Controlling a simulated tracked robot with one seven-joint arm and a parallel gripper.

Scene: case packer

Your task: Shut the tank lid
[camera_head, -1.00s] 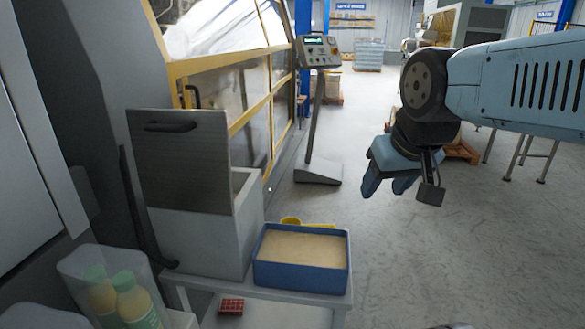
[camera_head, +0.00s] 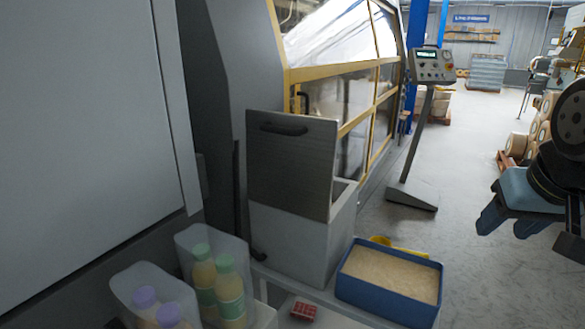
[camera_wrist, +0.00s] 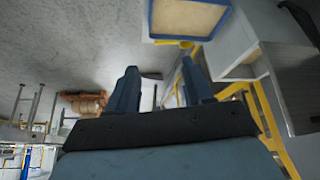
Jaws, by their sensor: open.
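The tank (camera_head: 300,240) is a grey box on a low bench beside the machine. Its lid (camera_head: 290,165), a grey panel with a dark handle (camera_head: 283,128), stands upright, and the tank's top opening shows behind it. In the wrist view the tank (camera_wrist: 232,42) is at upper right, with the lid (camera_wrist: 292,85) at the right edge. My gripper (camera_head: 505,222) is at the right edge of the head view, in the air, well apart from the tank and lid. Its two blue fingers (camera_wrist: 160,88) are spread with nothing between them.
A blue bin (camera_head: 385,300) of pale granules stands right of the tank, with a yellow scoop (camera_head: 385,241) behind it. Clear containers with bottles (camera_head: 228,290) stand in front at left. A control pedestal (camera_head: 412,160) stands behind. The floor between pedestal and arm is clear.

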